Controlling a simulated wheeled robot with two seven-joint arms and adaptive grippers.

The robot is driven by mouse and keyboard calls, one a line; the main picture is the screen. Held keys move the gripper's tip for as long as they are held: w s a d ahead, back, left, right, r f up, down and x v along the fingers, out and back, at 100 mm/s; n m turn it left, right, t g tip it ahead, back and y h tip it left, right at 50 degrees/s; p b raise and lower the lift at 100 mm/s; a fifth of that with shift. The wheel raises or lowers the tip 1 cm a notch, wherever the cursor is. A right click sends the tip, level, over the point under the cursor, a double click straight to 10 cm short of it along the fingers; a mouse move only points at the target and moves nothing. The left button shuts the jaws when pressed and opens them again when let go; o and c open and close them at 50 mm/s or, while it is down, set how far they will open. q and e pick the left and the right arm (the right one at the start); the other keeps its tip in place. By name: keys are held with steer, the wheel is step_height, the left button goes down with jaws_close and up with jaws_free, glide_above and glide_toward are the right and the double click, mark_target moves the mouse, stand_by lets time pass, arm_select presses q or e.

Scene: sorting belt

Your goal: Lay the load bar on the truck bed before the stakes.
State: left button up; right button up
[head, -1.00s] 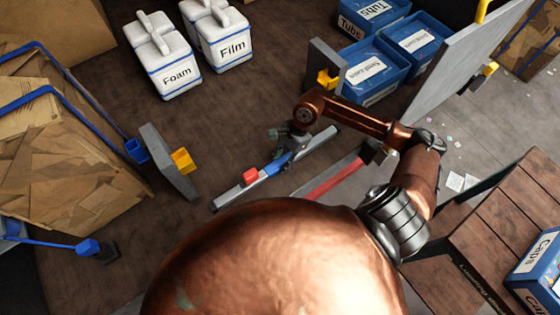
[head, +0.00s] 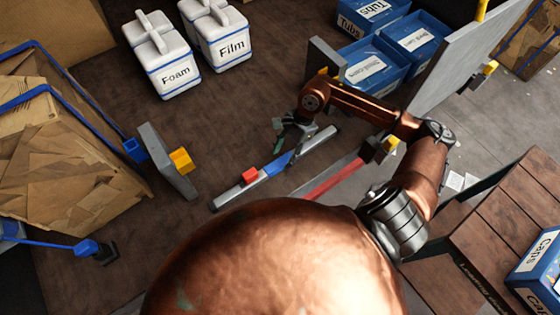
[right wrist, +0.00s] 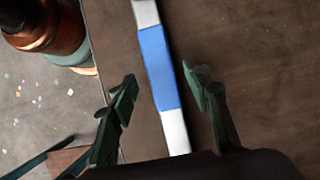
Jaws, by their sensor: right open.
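The load bar (head: 229,196) is long and grey with a blue middle section (head: 277,164). It lies slantwise on the brown truck bed (head: 220,130), across the space between two upright grey boards, which look like the stakes: one at left (head: 165,160) and one farther back (head: 326,62). My right gripper (head: 286,128) is open, just above and behind the bar's blue part. In the right wrist view the blue part (right wrist: 158,65) shows between the open fingers (right wrist: 160,92), with space on both sides. My left gripper is not in view.
A red strip (head: 335,180) runs nearer me. White Foam (head: 170,74) and Film (head: 226,50) containers stand behind. Blue bins (head: 372,70) stand at back right, cardboard bales (head: 60,160) at left.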

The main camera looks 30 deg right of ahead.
steer(key=v, duration=0.7)
steer(key=shift+r+b, duration=0.4)
steer(key=shift+b, duration=0.05)
